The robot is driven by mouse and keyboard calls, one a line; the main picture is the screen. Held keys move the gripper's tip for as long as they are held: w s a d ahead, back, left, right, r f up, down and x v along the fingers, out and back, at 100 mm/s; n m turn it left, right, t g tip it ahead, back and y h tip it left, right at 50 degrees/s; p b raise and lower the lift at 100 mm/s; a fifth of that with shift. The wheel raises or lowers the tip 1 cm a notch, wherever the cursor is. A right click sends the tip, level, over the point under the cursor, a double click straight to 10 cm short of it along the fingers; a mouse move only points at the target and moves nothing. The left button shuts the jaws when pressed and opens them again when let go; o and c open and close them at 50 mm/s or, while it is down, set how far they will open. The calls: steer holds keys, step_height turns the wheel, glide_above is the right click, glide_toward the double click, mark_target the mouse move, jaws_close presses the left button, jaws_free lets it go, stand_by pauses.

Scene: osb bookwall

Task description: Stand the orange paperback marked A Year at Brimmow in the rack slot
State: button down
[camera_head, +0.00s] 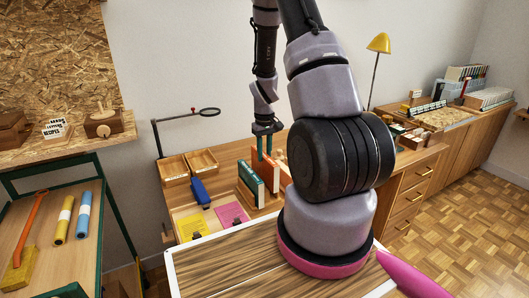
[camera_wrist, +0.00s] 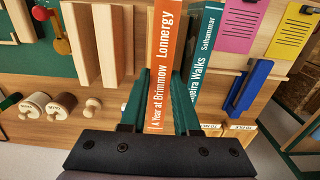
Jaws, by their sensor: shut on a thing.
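My gripper (camera_head: 264,150) points down over the desk in the head view. In the wrist view its teal fingers (camera_wrist: 160,102) are shut on the orange paperback (camera_wrist: 163,50), one on each side. The spine reads A Year at Brimmow, Lonnergy. In the head view an orange book (camera_head: 271,174) shows upright below the fingers. A teal book (camera_wrist: 205,52) marked Sothammar stands just right of the paperback in the wrist view. The wooden rack dividers (camera_wrist: 107,45) are to the left, with a gap between them. The paperback's lower end is hidden, so I cannot tell what it rests on.
A blue object (camera_head: 200,192), a yellow sheet (camera_head: 192,226) and a pink sheet (camera_head: 232,214) lie left of the books. Wooden trays (camera_head: 174,170) and a lamp arm (camera_head: 180,116) are behind. Stamps (camera_wrist: 60,105) lie left in the wrist view.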

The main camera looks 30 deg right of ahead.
mark_target(264, 164)
steer(key=shift+f, duration=2.5)
steer(key=c, duration=0.6)
jaws_free()
steer(key=shift+o, duration=0.2)
steer(key=o, duration=0.3)
steer(key=shift+r, duration=0.1)
steer(key=shift+r, duration=3.4)
